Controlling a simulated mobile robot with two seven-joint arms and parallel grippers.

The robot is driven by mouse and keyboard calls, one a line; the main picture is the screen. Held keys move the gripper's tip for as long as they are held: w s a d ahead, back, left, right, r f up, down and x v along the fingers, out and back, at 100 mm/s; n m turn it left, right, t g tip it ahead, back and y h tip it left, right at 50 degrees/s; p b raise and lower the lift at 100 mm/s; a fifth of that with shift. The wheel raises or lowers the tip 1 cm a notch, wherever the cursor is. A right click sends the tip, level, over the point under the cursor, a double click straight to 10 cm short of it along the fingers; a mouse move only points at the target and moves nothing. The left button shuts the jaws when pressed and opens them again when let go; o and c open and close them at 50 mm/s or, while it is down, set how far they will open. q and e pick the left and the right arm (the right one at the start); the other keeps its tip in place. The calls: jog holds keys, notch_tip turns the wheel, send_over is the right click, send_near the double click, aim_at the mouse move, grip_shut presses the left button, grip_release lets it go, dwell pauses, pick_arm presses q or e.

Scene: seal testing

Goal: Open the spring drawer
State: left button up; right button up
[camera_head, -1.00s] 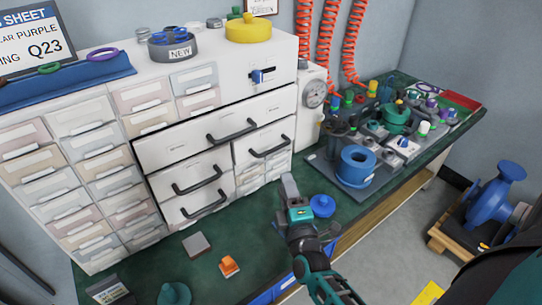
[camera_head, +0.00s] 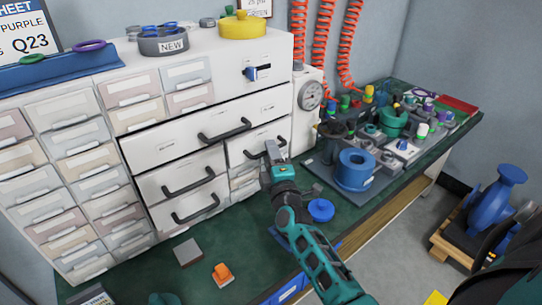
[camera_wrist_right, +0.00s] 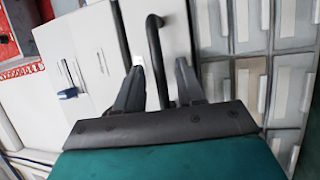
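A white cabinet has several drawers with dark bar handles: a wide one (camera_head: 172,148), two stacked at lower left (camera_head: 160,185), and a smaller one at right (camera_head: 238,153). Their labels are too small to read, so I cannot tell which is the spring drawer. My right gripper (camera_head: 272,150) is at the smaller right drawer, covering part of its front. In the right wrist view, its fingers (camera_wrist_right: 160,68) are open, with a dark handle (camera_wrist_right: 153,30) between them and gaps visible beside it. The drawers look closed.
The green bench top (camera_head: 230,250) holds a grey block (camera_head: 187,252), an orange part (camera_head: 222,274) and a blue round part (camera_head: 321,210) near my right arm. A blue flanged part (camera_head: 355,170) stands right of the cabinet. A blue knob (camera_head: 251,73) sticks out above the drawers.

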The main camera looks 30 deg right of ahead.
pick_arm(q)
jog(key=shift+s+a+f, duration=0.1)
jog(key=shift+f, duration=0.05)
pick_arm(e)
grip_shut()
